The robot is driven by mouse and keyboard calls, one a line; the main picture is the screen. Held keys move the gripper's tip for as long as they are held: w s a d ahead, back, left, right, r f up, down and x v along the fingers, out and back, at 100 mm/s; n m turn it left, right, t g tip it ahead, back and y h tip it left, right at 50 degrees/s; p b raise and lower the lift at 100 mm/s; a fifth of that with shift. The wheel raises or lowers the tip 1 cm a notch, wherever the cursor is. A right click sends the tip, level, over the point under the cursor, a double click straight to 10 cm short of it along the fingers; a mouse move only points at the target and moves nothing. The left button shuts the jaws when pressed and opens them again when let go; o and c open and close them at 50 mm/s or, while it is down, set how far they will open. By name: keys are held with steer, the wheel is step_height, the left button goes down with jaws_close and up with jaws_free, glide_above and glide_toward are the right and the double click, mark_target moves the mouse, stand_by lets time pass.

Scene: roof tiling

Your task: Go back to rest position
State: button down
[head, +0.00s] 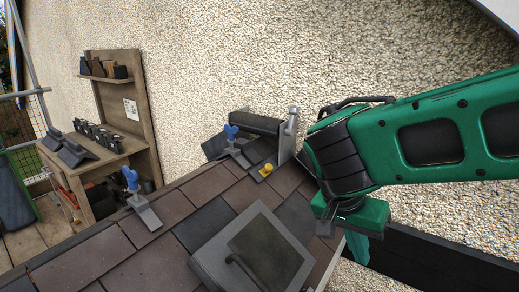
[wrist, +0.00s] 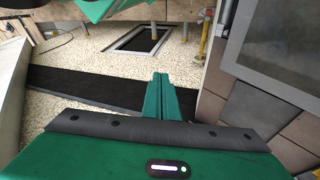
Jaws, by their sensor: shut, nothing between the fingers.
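The skylight's grey frame (wrist: 268,78) and some tiles (wrist: 285,150) stand to the right of the fingers there.
Two blue-handled tools (head: 131,180) (head: 231,134) and a yellow piece (head: 266,170) sit on the tiles. A metal bracket (head: 289,134) stands near the roof's upper end. A wooden shelf (head: 121,108) with dark tiles is at the left. A pebbled wall (head: 215,55) rises behind.

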steer(key=s+d+f+n+y, duration=0.1)
steer(key=s+d+y, duration=0.1)
steer(key=s+d, duration=0.4)
steer(key=s+d+f+n+y, duration=0.1)
steer(key=s+d, duration=0.4)
steer(key=d, duration=0.9)
steer(key=shift+s+d+f+g+y, duration=0.15)
steer(key=shift+s+f+g+y, duration=0.2)
steer(key=shift+y, duration=0.55)
steer(key=shift+r, duration=0.1)
steer(key=shift+w+f, duration=0.25)
steer(key=shift+w, duration=0.35)
